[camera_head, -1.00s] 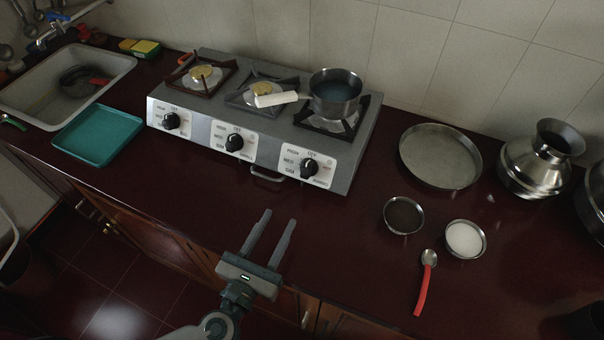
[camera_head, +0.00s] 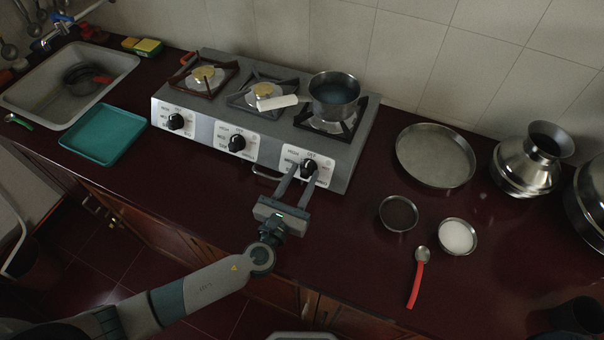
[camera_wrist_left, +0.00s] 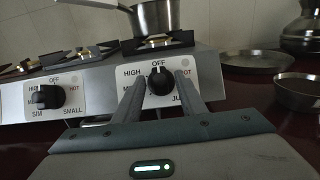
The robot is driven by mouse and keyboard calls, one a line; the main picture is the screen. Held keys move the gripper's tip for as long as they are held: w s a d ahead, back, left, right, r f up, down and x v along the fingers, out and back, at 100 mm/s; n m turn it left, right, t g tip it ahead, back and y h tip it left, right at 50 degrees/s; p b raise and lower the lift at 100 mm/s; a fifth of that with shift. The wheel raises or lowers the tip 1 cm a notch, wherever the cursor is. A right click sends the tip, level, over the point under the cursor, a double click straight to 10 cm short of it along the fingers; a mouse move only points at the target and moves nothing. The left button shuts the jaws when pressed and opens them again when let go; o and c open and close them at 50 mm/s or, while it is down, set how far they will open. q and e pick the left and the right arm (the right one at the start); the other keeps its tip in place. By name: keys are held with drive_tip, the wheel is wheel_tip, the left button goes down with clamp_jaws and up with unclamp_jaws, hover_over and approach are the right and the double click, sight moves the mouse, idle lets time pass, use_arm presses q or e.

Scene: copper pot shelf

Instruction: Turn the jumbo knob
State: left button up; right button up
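The jumbo knob (camera_head: 308,166) is the black rightmost knob on the stove (camera_head: 345,182) front. In the left wrist view, the knob (camera_wrist_left: 159,80) sits under the OFF label, with HIGH, HOT and a partly covered "JU" label around it. My left gripper (camera_head: 306,171) is open at the knob. In the left wrist view its fingers (camera_wrist_left: 162,85) stand one on each side of the knob; I cannot tell whether they touch it. They cover parts of the labels. My right gripper is not in view.
A steel saucepan (camera_head: 334,96) with a white handle sits on the right burner, above the knob. Two more knobs (camera_head: 237,144) are to the left. A plate (camera_head: 436,156), two bowls (camera_head: 398,213) and a red-handled spoon (camera_head: 416,284) lie right. The counter in front is clear.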

use_arm(q)
drive_tip(key=shift+w, duration=0.1)
clamp_jaws()
drive_tip(key=shift+d+n, duration=0.1)
drive_tip(key=shift+n, duration=0.2)
drive_tip(key=shift+d+n+t+y+b, duration=0.1)
drive_tip(key=shift+n+t+y+b, duration=0.3)
drive_tip(key=shift+n+y, duration=0.95)
drive_tip(key=n+y, duration=0.1)
drive_tip(key=n, duration=0.3)
drive_tip(key=shift+d, duration=0.1)
drive_tip(key=n+y, duration=0.2)
drive_tip(key=n, duration=0.1)
drive_tip(key=shift+d+r+g, duration=0.15)
drive_tip(key=shift+r+g, duration=0.05)
drive_tip(key=shift+g, duration=0.1)
drive_tip(key=shift+n+g+y+p, duration=0.55)
drive_tip(key=shift+n+y, duration=0.5)
drive_tip(key=shift+n, duration=1.3)
